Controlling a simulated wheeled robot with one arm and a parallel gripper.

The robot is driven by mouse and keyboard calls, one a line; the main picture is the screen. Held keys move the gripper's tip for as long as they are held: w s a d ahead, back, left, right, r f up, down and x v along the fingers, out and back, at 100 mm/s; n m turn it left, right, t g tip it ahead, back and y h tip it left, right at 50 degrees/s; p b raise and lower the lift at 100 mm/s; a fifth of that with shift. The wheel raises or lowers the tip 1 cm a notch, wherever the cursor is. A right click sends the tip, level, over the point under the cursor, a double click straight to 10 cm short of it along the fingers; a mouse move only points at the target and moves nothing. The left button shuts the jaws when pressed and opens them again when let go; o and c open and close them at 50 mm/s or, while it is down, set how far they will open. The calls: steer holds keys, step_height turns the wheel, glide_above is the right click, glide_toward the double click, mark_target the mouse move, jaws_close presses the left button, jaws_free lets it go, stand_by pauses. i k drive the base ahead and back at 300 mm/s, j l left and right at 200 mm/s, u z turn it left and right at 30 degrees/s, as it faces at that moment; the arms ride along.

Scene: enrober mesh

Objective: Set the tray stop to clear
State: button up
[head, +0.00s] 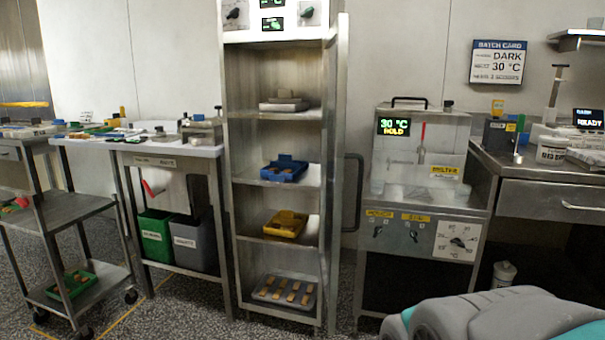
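I cannot pick out a part that is surely the tray stop. A small red-tipped lever (152,188) shows under the left worktable, but its label is too small to read. The melter (445,200) stands right of centre. Its front has two small switches under yellow labels (397,215) and a round dial (458,241). Its display (394,126) reads 30 °C HOLD. My gripper is not in view; only a grey and teal part of my arm shows at the lower right.
A tall steel cabinet (229,170) stands open with a blue tray (284,170), a yellow tray (285,226) and a grey tray (284,292) of brown pieces. Its door (340,170) juts forward. Left are a steel cart (62,212) and green and grey bins. A counter (550,168) stands right.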

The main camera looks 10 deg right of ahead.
mark_target(275, 176)
steer(key=i+l+u, duration=0.1)
steer(key=l+u, duration=0.25)
steer(key=l, duration=0.5)
steer(key=l+u, duration=0.35)
steer(key=l, duration=0.5)
steer(key=i+j, duration=0.95)
steer(key=i, duration=0.15)
steer(key=i+j+u, duration=0.1)
steer(key=i+j, duration=0.8)
steer(key=i, duration=0.2)
